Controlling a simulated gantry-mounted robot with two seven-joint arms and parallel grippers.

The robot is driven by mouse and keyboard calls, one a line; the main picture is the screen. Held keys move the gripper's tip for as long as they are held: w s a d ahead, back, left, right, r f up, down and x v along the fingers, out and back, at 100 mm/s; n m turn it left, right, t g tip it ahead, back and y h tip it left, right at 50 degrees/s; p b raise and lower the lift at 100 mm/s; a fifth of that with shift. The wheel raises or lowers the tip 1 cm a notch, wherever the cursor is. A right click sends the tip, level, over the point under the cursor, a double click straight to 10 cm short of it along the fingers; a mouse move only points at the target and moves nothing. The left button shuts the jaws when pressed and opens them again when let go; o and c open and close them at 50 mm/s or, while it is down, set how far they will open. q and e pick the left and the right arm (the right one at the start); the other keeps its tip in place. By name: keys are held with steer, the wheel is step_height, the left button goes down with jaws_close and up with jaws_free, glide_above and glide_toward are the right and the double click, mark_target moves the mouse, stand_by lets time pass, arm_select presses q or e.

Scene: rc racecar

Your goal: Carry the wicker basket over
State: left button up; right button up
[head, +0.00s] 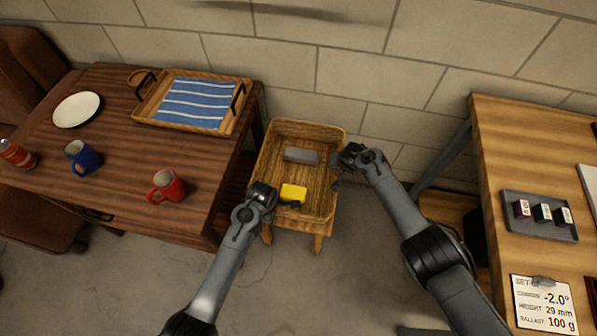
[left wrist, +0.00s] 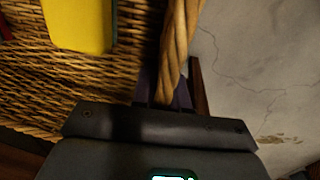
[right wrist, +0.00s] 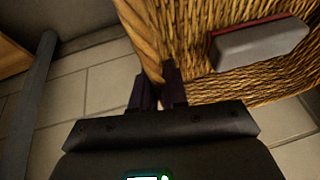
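The wicker basket (head: 330,208) is an open rectangular tray-like basket, seen in the middle of the head view over a small wooden stool (head: 318,243). Inside lie a yellow object (head: 293,192) and a grey block (head: 301,156). My left gripper (head: 262,197) is at the basket's near left rim; in the left wrist view its fingers (left wrist: 165,92) sit on both sides of the rim. My right gripper (head: 345,160) is at the right rim; in the right wrist view its fingers (right wrist: 158,88) straddle that rim. Both look shut on it. Whether the basket touches the stool is hidden.
On the left, a dark wooden table (head: 120,165) holds a tray (head: 150,115) with a blue striped cloth, a plate, and blue and red mugs. On the right, a workbench (head: 500,130) holds a grey tray and a sign. The wall is close behind; grey floor lies in front.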

arm_select(q)
steer(key=shift+r, duration=0.1)
jaws_close()
arm_select(e)
steer(key=shift+r, duration=0.1)
jaws_close()
